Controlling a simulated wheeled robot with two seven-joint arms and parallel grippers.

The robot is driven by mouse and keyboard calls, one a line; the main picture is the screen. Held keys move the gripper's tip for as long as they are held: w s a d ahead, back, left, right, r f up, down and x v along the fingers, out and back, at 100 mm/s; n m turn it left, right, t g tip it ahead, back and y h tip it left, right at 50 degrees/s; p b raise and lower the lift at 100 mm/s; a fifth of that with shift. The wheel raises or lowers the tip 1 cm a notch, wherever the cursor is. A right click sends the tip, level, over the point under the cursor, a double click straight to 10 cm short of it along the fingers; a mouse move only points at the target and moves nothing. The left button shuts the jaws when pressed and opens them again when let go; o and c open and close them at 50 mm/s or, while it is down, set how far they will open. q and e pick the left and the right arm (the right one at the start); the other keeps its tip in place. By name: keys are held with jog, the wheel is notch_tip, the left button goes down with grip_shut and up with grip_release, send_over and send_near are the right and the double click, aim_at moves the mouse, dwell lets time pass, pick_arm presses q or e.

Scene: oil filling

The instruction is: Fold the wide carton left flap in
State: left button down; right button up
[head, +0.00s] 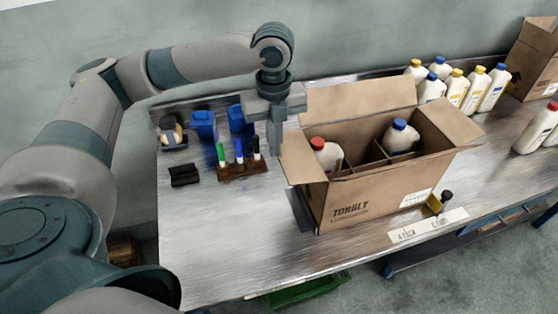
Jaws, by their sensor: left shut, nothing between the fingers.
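The wide carton (366,198) stands open on the metal table, with dividers inside. A red-capped white bottle (327,154) stands in its left part and a blue-capped one (400,136) in its right part. The carton's left flap (303,164) sticks out to the left. The back flap (358,98) stands up and the right flap (449,120) leans outward. My left gripper (275,150) points down, shut and empty, just left of the left flap's far end; I cannot tell whether it touches. My right gripper is not in view.
Several bottles (458,87) stand behind the carton at right, near another carton (537,60). A marker holder (241,170), a black block (184,175) and blue containers (204,125) are at left. The front-left table (225,240) is clear.

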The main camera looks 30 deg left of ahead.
pick_arm(q)
jog(key=shift+w+d+r, duration=0.1)
jog(key=shift+w+d, duration=0.15)
jog(key=shift+w, duration=0.1)
jog(key=w+d+p, duration=0.5)
jog(key=w+d, duration=0.5)
jog(key=w, duration=0.2)
jog(key=shift+w+d+p, duration=0.25)
jog(key=shift+d+p, duration=0.1)
jog(key=shift+p, duration=0.05)
jog(key=shift+f, duration=0.25)
jog(key=shift+f+b, duration=0.3)
jog(key=shift+f, duration=2.55)
jog(key=shift+r, duration=0.1)
